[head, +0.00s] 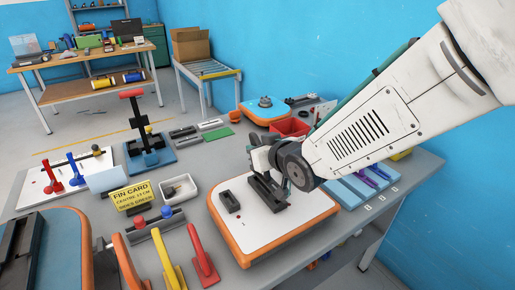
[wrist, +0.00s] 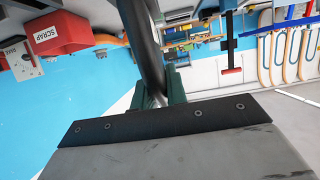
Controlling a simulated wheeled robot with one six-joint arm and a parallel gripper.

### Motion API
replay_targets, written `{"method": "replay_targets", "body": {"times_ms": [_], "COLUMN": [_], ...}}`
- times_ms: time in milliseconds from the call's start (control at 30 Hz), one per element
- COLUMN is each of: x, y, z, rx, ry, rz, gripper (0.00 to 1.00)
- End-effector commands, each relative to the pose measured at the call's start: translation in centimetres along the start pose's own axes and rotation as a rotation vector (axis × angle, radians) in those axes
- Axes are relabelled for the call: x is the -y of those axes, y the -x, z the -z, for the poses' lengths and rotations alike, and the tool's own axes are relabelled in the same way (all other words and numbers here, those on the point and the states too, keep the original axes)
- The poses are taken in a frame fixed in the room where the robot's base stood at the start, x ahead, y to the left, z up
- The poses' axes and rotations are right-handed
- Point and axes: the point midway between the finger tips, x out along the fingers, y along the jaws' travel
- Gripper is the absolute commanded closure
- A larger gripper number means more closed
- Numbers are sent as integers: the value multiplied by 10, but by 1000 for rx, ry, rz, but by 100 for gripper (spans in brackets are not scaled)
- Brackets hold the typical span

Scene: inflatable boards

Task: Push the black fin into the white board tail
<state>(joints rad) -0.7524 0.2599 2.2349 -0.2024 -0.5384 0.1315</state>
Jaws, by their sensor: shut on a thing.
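The white board tail (head: 262,226) has an orange edge and lies on the grey bench. A small black block (head: 230,201) sits on its left part. My gripper (head: 268,172) is over the board's upper middle. In the wrist view its dark green fingers (wrist: 160,84) are shut on the black fin (wrist: 145,42), a long curved dark shape running up out of the picture. A long dark piece (head: 268,192) shows below the gripper in the head view, on or just above the board. I cannot tell whether the fin touches the board, and its slot is hidden.
A red bin (head: 290,127) is behind, and a blue tray (head: 345,192) with purple pieces is to the right.

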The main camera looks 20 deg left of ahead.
Motion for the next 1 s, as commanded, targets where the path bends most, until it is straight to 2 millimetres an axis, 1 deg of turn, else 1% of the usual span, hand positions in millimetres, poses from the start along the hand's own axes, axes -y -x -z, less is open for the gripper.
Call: {"method": "replay_targets", "body": {"times_ms": [1000], "x": [0], "y": [-10], "z": [-24], "rx": [1], "ry": [0], "rz": [0], "gripper": [100]}}
